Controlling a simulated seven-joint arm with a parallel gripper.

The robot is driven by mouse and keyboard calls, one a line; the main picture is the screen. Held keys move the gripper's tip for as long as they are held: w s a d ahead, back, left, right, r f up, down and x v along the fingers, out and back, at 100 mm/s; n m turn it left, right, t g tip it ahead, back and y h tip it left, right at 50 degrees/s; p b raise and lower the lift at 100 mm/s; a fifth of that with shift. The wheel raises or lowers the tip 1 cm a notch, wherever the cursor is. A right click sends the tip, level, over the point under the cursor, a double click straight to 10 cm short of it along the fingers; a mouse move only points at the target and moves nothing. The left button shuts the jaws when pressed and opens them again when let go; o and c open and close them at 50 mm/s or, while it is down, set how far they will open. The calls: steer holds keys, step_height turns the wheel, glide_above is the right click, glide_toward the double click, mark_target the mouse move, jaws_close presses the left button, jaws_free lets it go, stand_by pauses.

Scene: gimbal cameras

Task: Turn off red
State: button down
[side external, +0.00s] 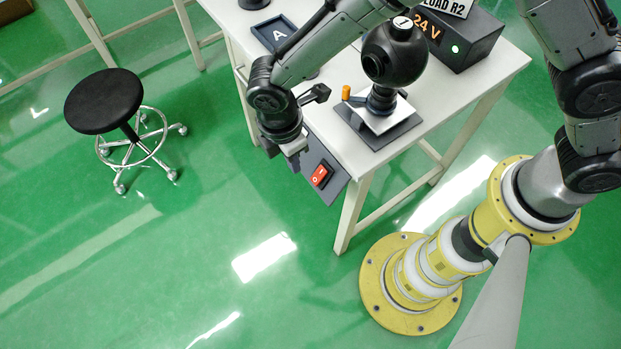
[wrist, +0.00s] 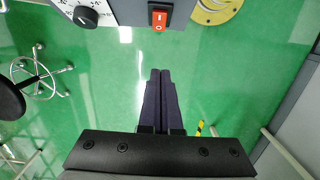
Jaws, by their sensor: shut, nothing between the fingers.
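A red rocker switch (side external: 320,175) in a black frame sits on a dark panel at the table's near edge. In the wrist view the red switch (wrist: 159,18) is at the top, with white I and O marks on it. I cannot tell which side is pressed in. My gripper (side external: 296,160) is just left of the switch in the side external view, apart from it. In the wrist view my gripper (wrist: 160,72) has its two dark fingers together and empty, pointing towards the panel below the switch.
A black dial knob (wrist: 85,17) with a white scale is left of the switch. A black stool (side external: 104,101) stands at left.

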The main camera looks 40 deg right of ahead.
mark_target(319, 176)
steer(key=shift+s+a, duration=0.15)
steer(key=shift+a, duration=0.05)
steer(key=shift+d+f, duration=0.7)
steer(key=shift+f, duration=1.4)
steer(key=shift+d+f, duration=0.7)
steer(key=shift+f, duration=1.35)
steer(key=shift+d+f, duration=0.7)
steer(key=shift+f, duration=1.4)
